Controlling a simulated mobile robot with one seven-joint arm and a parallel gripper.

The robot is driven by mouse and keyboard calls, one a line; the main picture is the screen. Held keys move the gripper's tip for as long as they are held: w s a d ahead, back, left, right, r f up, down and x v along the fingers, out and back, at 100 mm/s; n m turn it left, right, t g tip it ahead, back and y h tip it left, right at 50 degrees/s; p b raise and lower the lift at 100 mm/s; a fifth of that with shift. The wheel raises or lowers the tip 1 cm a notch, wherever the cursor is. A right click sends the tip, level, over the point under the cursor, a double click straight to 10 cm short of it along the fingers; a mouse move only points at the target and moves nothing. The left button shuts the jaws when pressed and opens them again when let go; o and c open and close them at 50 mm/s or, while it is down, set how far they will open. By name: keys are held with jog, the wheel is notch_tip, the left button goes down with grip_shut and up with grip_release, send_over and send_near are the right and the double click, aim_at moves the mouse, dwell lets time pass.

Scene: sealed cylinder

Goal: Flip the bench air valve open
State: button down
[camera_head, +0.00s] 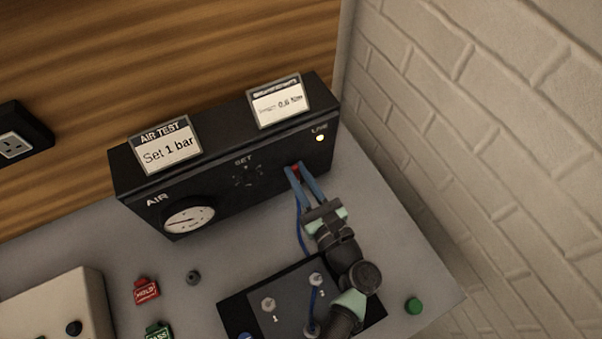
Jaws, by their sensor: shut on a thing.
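The black air test box (245,150) stands at the back of the bench, with a dial gauge (190,219) at its left and a lit lamp (320,138) at its upper right. The bench air valve shows as a small red lever (295,168) on the right of the box's front face. My gripper (297,172) is at the front face with its blue fingers shut on the red lever. The fingers hide part of the lever, so its exact angle cannot be told. A blue hose (300,228) hangs below, beside the fingers.
A black plate (237,309) with fittings lies in front, partly under my arm. A red tag (146,290), a green tag (158,331) and a small dark knob (193,277) lie left of it. A green cap (413,306) lies right. A brick wall (480,130) bounds the right side.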

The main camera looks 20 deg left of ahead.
jog(key=c, duration=0.8)
grip_release()
jog(key=shift+s, duration=0.1)
jog(key=b+v, duration=0.2)
jog(key=v, duration=1.1)
jog(key=shift+b, duration=0.3)
